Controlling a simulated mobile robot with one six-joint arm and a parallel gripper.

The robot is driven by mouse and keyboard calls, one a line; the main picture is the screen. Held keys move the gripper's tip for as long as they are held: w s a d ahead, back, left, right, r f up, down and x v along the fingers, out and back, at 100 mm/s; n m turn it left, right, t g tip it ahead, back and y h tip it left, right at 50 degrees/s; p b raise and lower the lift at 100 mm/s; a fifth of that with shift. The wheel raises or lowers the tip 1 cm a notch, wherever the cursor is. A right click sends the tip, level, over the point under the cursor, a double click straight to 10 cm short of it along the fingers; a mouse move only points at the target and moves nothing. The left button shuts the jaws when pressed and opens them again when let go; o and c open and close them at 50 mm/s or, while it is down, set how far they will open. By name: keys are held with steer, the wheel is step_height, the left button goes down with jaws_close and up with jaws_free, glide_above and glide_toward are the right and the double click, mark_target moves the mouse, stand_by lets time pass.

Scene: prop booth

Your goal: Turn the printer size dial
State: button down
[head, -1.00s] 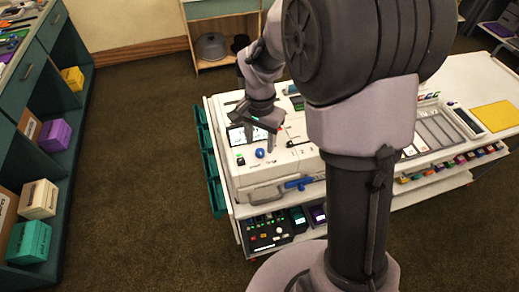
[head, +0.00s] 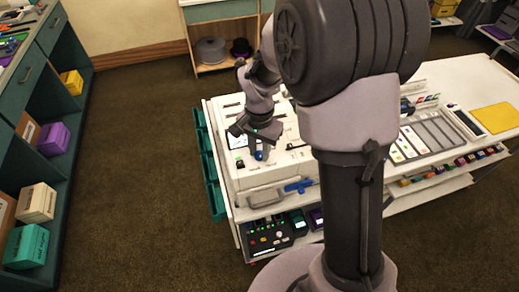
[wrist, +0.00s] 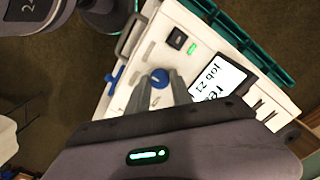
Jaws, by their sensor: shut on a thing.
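The white printer (head: 270,180) stands at the left end of the white table. Its blue size dial (wrist: 160,79) shows in the wrist view between the tips of my gripper (wrist: 161,82). In the head view the dial (head: 259,156) sits low on the printer's top, and my gripper (head: 254,151) points down at it. My gripper is shut on the dial, with a grey finger on either side. The fingers hide part of the dial's sides. A lit screen (wrist: 217,82) with "Job 21" text is beside the dial.
A black switch (wrist: 177,38) with a green light and a blue handle (head: 299,186) are on the printer near the dial. A shelf below holds a black control box (head: 268,237). Teal bins (head: 209,170) line the left side. Floor to the left is clear.

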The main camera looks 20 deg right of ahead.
steer(key=n+p, duration=0.1)
steer(key=n, duration=0.3)
steer(key=shift+r+n, duration=0.1)
steer(key=shift+n, duration=0.2)
steer(key=n+p, duration=0.1)
steer(key=n, duration=0.3)
steer(key=shift+n, duration=0.3)
stand_by(0.4)
steer(key=c, duration=1.1)
jaws_free()
